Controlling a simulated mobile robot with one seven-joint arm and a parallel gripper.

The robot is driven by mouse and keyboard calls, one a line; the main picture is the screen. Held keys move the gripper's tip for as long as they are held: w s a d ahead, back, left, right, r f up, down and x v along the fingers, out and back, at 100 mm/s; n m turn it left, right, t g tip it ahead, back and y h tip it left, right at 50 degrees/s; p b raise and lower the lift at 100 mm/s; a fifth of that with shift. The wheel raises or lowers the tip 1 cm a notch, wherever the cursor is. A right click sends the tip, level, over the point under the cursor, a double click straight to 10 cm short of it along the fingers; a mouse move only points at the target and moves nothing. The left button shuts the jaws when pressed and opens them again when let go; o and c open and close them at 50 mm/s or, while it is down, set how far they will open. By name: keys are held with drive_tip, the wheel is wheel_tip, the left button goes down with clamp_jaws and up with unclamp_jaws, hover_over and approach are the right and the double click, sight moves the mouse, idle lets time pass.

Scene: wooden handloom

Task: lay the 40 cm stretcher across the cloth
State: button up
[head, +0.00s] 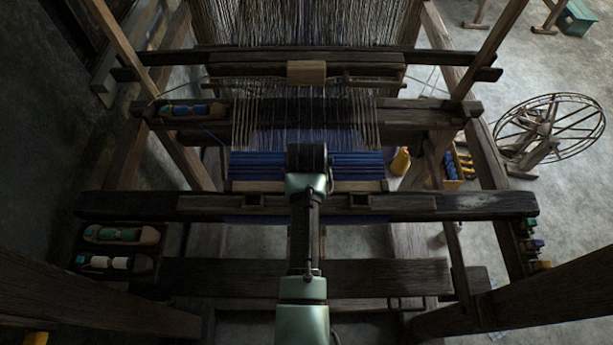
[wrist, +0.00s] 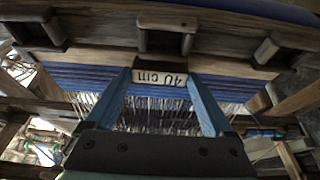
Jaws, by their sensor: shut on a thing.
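The stretcher (wrist: 90,60) is a pale wooden bar with an upside-down "40 cm" label, seen in the wrist view. In the head view the stretcher (head: 258,186) lies left to right along the near edge of the blue striped cloth (head: 255,162). The cloth (wrist: 80,82) also shows beyond the bar in the wrist view. My gripper (wrist: 160,76) has two blue fingers, shut on the stretcher at its middle, around the label. In the head view my arm hides the gripper and the bar's middle. I cannot tell whether the bar touches the cloth.
The loom's dark front beam (head: 460,204) runs just nearer than the stretcher. Warp threads and a reed beam (head: 430,112) stand beyond the cloth. Shuttles (head: 122,234) lie at left, one more shuttle (head: 185,110) farther back.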

drive_tip(key=shift+f, duration=0.15)
drive_tip(key=o, duration=1.3)
drive_tip(key=shift+s, duration=0.1)
drive_tip(key=b+v, duration=0.1)
drive_tip(key=v, duration=1.2)
drive_tip(key=shift+b, duration=0.4)
